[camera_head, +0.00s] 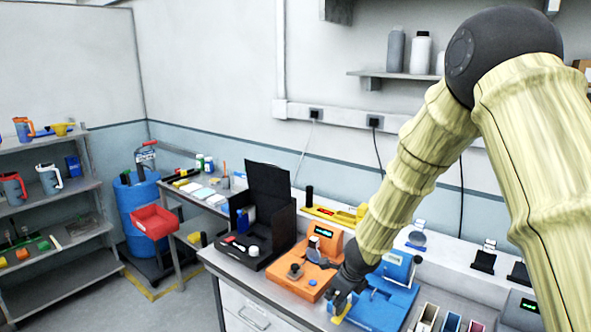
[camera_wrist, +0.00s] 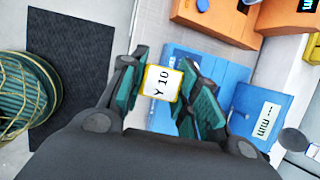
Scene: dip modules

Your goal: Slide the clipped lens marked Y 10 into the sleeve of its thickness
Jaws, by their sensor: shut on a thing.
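My gripper (camera_head: 345,293) is shut on a yellow-edged clip with a white label (camera_wrist: 160,83) that reads Y 10. The clip's yellow edge (camera_head: 341,311) also shows in the head view, at the front left of the blue gauge. In the wrist view the clip sits between my two teal-padded fingers (camera_wrist: 163,95). The lens under the clip is hidden. The blue gauge (camera_head: 378,310) lies just right of my gripper, and its display (camera_wrist: 265,120) reads "--- mm". Several narrow coloured slots, probably the sleeves (camera_head: 451,322), stand at the bottom right of the head view, partly cut off.
An orange device (camera_head: 300,272) with a lit display stands left of the blue gauge. A black open case (camera_head: 262,236) is further left. Black holders (camera_head: 484,258) stand on the back ledge at right. In the wrist view, a dark mat (camera_wrist: 70,75) lies on the floor.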

